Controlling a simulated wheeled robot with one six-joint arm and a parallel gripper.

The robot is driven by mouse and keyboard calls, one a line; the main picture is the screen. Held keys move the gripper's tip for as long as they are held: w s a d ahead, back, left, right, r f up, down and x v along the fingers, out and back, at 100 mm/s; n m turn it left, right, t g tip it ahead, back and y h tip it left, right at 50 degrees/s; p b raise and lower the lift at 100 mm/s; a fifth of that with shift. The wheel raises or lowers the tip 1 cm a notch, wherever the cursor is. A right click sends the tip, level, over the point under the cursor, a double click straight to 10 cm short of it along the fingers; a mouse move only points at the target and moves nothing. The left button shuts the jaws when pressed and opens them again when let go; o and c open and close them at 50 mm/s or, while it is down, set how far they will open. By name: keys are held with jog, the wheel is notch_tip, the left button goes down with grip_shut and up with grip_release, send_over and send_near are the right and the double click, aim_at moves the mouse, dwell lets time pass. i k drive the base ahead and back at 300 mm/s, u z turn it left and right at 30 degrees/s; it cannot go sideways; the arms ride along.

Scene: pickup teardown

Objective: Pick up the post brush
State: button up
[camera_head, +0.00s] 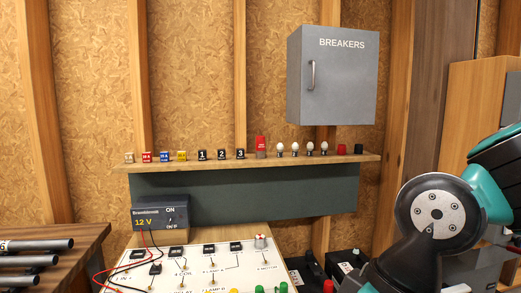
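No thing in view is labelled as the post brush, so I cannot tell for sure which one it is. A red block with a grey lower part (261,147) stands upright near the middle of the wooden shelf (190,163), between the numbered black blocks and the bulbs. It is the tallest thing there, and its details are too small to read. My gripper is not in view. Only teal and dark grey links of my arm show at the lower right, apart from the shelf.
Coloured fuses (165,157), white bulbs (295,149) and red and dark caps (343,149) line the shelf. The grey breaker cabinet (345,85) hangs above right. A 12 V supply (160,214) and wired panel (199,268) stand below. Batteries (304,270) sit lower right.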

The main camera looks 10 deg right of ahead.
aim_at(260, 143)
jog(key=z, duration=0.05)
jog(key=k, duration=0.4)
jog(key=z, duration=1.6)
jog(key=i, duration=0.7)
jog(key=u, duration=0.7)
jog(key=i, duration=0.45)
jog(key=u, duration=0.45)
